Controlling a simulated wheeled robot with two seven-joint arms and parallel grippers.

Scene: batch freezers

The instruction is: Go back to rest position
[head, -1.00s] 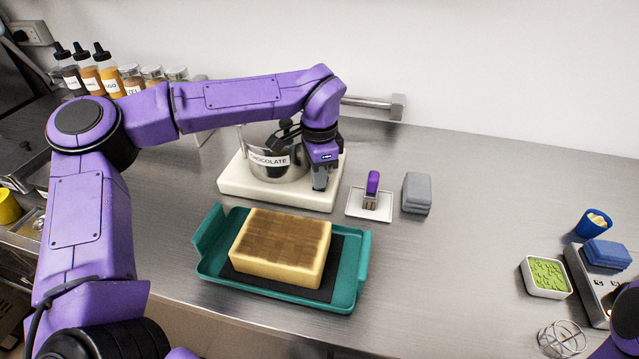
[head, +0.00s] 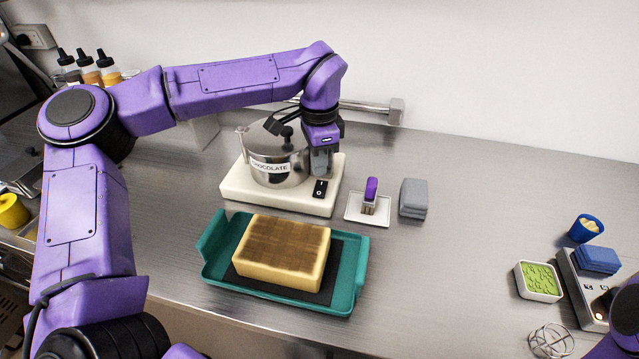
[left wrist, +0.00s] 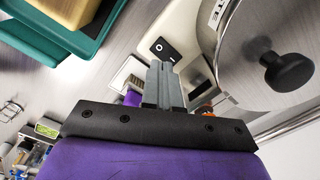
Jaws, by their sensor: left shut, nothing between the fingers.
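My left gripper (head: 319,165) is shut and empty. It hangs over the right end of the white base (head: 235,187), beside the steel pot labelled chocolate (head: 277,172) and above the black switch (head: 320,188). In the left wrist view the closed fingers (left wrist: 165,85) point toward the switch (left wrist: 165,48), with the pot's lid and black knob (left wrist: 288,71) at right. Whether the fingers touch anything is not clear, but they look apart from the switch. Of my right arm only a purple part shows at the lower right edge of the head view; its gripper is out of view.
A teal tray (head: 212,232) with a browned cake block (head: 285,252) stands in front. A brush on a white dish (head: 367,209) and grey cloths (head: 413,198) lie right of the base. Bottles stand at back left. The counter's middle right is clear.

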